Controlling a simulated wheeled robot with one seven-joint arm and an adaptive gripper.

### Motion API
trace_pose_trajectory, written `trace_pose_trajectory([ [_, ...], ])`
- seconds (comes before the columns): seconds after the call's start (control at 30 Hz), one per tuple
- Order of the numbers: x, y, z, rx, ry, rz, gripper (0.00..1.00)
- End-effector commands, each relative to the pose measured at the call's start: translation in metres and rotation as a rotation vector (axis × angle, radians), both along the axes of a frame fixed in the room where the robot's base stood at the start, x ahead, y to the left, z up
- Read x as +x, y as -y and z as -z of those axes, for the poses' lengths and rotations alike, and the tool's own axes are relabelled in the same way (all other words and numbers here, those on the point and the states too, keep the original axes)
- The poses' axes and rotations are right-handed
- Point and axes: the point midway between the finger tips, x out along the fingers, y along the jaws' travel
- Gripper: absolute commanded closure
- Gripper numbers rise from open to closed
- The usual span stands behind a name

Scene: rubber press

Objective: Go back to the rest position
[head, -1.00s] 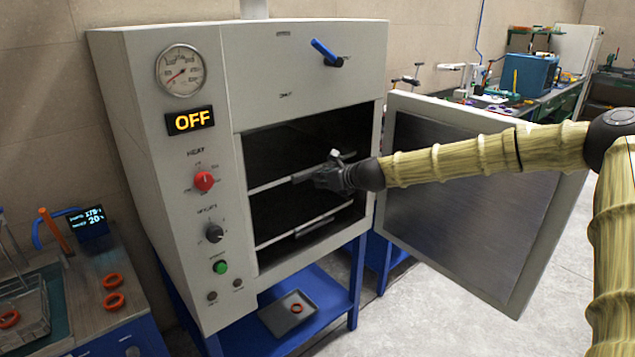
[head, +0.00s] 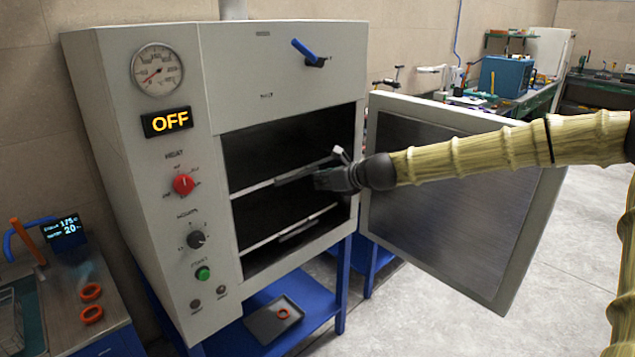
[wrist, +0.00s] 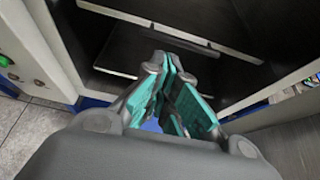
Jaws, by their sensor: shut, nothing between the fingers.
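My gripper (head: 328,177) is at the open front of the oven-like press, by the right side of its opening. In the wrist view my gripper (wrist: 172,100) shows grey knuckles and teal pads drawn together, with nothing held between them. The press (head: 215,150) is a light grey cabinet whose display reads OFF. Its door (head: 450,200) stands wide open to the right, and my arm reaches across in front of it. An upper shelf (head: 255,188) and a lower shelf (head: 270,237) show inside the dark chamber. A tray also shows on a shelf in the wrist view (wrist: 120,72).
A blue stand (head: 335,300) carries the press, with a grey tray (head: 262,325) and an orange ring (head: 283,313) on its lower board. A bench at the left holds orange rings (head: 91,292) and a small display (head: 66,232). Open floor (head: 430,315) lies at the right.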

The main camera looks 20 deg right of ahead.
Motion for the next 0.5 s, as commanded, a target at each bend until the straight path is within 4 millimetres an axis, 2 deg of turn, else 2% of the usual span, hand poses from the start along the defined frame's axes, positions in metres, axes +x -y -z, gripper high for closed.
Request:
trace_pose_trajectory([
  [0.17,-0.002,0.001,0.0,0.0,-0.001,0.0,1.0],
  [0.27,-0.004,-0.004,0.008,-0.024,-0.006,-0.013,1.0],
  [0.37,-0.011,-0.016,0.034,-0.097,-0.022,-0.053,1.0],
  [0.47,-0.026,-0.036,0.078,-0.224,-0.047,-0.127,1.0],
  [0.5,-0.034,-0.044,0.098,-0.282,-0.057,-0.165,1.0],
])
